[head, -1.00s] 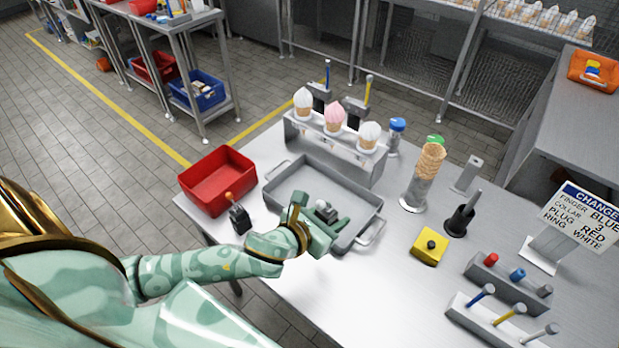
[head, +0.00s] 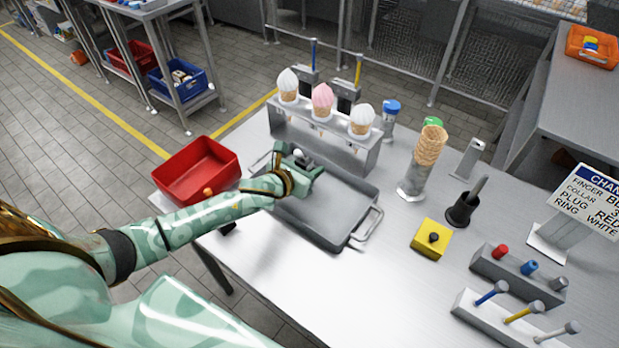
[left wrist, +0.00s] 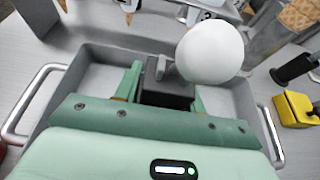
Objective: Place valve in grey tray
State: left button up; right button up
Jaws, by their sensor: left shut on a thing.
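The grey tray (head: 345,200) with wire handles lies on the metal table; it also fills much of the left wrist view (left wrist: 95,75). My left gripper (head: 300,161) is over the tray's far left part, shut on the valve. In the left wrist view the valve (left wrist: 167,88) is a dark block with a short grey stub and a large white ball, between the green fingers of my left gripper (left wrist: 165,90). The head view shows only a small part of the valve's white ball (head: 299,154). Its height above the tray floor cannot be told. My right gripper is out of view.
A rack of ice cream cones (head: 330,135) stands just behind the tray. A red bin (head: 197,170) stands at its left. A yellow block with a black knob (head: 431,238), a cone stack (head: 428,150) and peg racks (head: 518,272) are to the right. The tray's right part is empty.

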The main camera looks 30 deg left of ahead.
pick_arm(q)
jog(key=f, duration=0.1)
jog(key=f+b, duration=0.1)
jog(key=f, duration=0.1)
jog(key=shift+w+a+f+b, duration=0.15)
jog(key=shift+w+f+b, duration=0.1)
jog(key=shift+f+b, duration=0.15)
jog(key=shift+r, duration=0.1)
jog(key=o, duration=1.1)
